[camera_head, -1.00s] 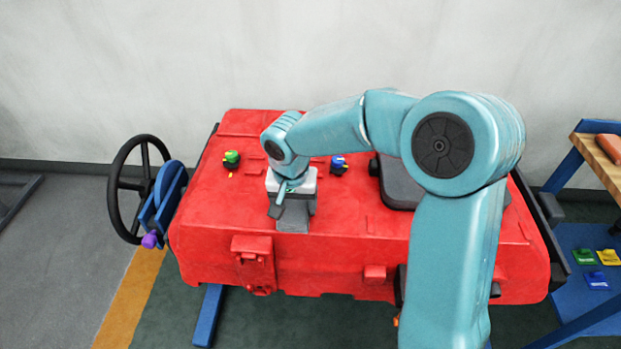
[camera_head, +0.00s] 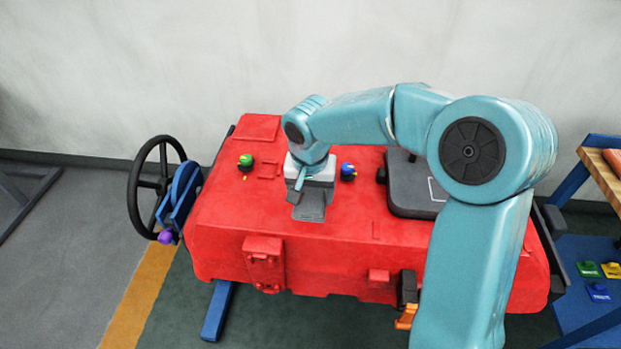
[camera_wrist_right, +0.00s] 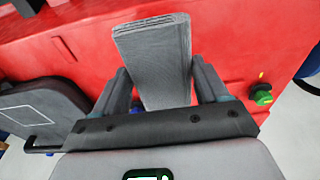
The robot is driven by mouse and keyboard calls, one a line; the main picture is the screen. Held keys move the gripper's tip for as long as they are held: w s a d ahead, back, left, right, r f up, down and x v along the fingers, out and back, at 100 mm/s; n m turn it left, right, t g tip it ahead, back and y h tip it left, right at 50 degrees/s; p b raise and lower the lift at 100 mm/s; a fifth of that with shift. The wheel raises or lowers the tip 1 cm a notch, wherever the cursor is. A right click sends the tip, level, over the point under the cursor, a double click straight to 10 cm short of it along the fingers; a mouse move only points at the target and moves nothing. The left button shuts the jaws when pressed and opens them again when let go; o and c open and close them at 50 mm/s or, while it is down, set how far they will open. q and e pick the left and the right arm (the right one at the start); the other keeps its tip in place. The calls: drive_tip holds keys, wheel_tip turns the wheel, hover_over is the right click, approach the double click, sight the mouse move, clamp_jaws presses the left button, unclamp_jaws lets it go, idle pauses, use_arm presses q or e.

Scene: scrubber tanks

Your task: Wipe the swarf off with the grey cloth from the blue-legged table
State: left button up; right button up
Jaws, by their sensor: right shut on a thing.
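My right gripper (camera_head: 309,192) is over the top of the red tank (camera_head: 340,235), between a green knob and a blue knob. It is shut on a grey folded cloth (camera_head: 309,207), which sticks out toward the tank's front edge. In the right wrist view the cloth (camera_wrist_right: 152,55) is pinched between the two fingers. I cannot tell whether it touches the tank top. No swarf can be made out; part of the top is hidden by my arm. The blue-legged table (camera_head: 598,172) stands at the right edge. My left gripper is not in view.
The green knob (camera_head: 245,162) and blue knob (camera_head: 347,171) flank the gripper. A dark grey hatch (camera_head: 412,185) lies right of them, partly behind my arm. A black handwheel (camera_head: 140,190) stands left of the tank. The tank top's left part is mostly clear.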

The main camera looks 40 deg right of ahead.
wheel_tip(320, 180, up, 2)
drive_tip(key=shift+d+r+p, duration=0.1)
drive_tip(key=shift+r+p, duration=0.1)
drive_tip(key=shift+p, duration=0.5)
drive_tip(key=shift+s, duration=0.15)
